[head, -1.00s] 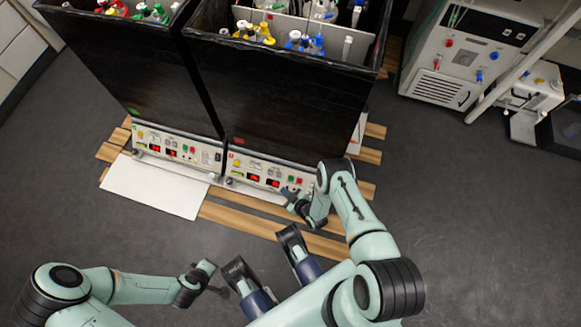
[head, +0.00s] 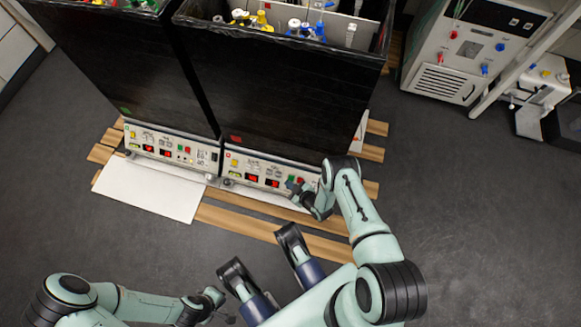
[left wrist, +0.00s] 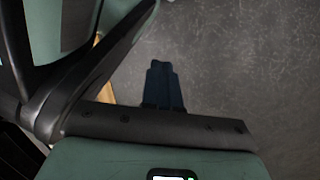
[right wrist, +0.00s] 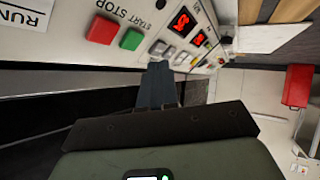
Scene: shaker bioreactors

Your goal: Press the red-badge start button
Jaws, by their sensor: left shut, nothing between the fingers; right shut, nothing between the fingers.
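The right shaker (head: 280,110) carries a red badge (head: 235,139) on its black front. Its white control panel (head: 240,165) runs along the bottom. In the right wrist view, a green button (right wrist: 131,39) and a red button (right wrist: 102,30) sit side by side near the printed words START and STOP. My right gripper (right wrist: 160,68) is shut and empty, its tips at the panel close to the green button; contact cannot be told. In the head view the right gripper (head: 294,187) partly covers the panel's right end. My left gripper (head: 219,295) is shut and empty, low over the floor.
The left shaker (head: 110,70) has a green badge (head: 125,111) and a similar panel. A white board (head: 150,190) lies before it. Wooden slats (head: 235,218) lie under the shakers. A white instrument (head: 435,80) stands at the back right.

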